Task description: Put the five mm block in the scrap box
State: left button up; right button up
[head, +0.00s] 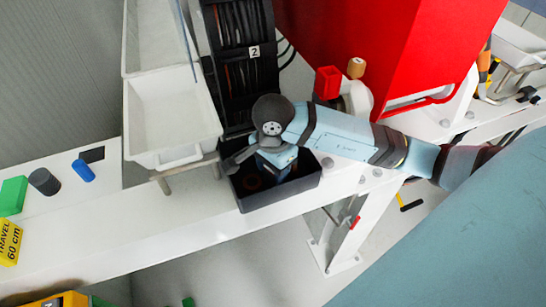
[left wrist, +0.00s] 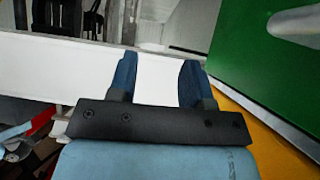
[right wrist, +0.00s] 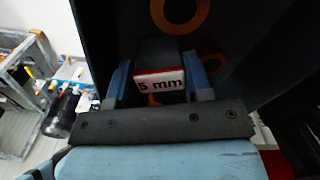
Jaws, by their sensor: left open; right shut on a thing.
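The five mm block (right wrist: 160,82) is red with a white face marked "5 mm". In the right wrist view it sits between the fingers of my right gripper (right wrist: 160,85), which is shut on it. The dark scrap box (head: 283,200) stands on the white bench in the head view. My right gripper (head: 278,160) reaches down into or just over this box; its fingertips and the block are hidden there by the arm. My left gripper (left wrist: 157,82) is open and empty in the left wrist view, above a white surface.
Orange rings (right wrist: 180,14) lie inside the box. White bins (head: 170,115) stand left of it, beside a black rack (head: 240,60). A red machine (head: 390,50) rises behind my right arm. Green, grey and blue pieces (head: 83,170) lie on the bench's left.

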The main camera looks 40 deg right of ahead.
jog(key=shift+f, duration=0.15)
jog(key=o, duration=0.7)
jog(key=shift+c, duration=0.2)
notch_tip(320, 180, up, 12)
jog(key=p, duration=0.5)
jog(key=shift+r, duration=0.25)
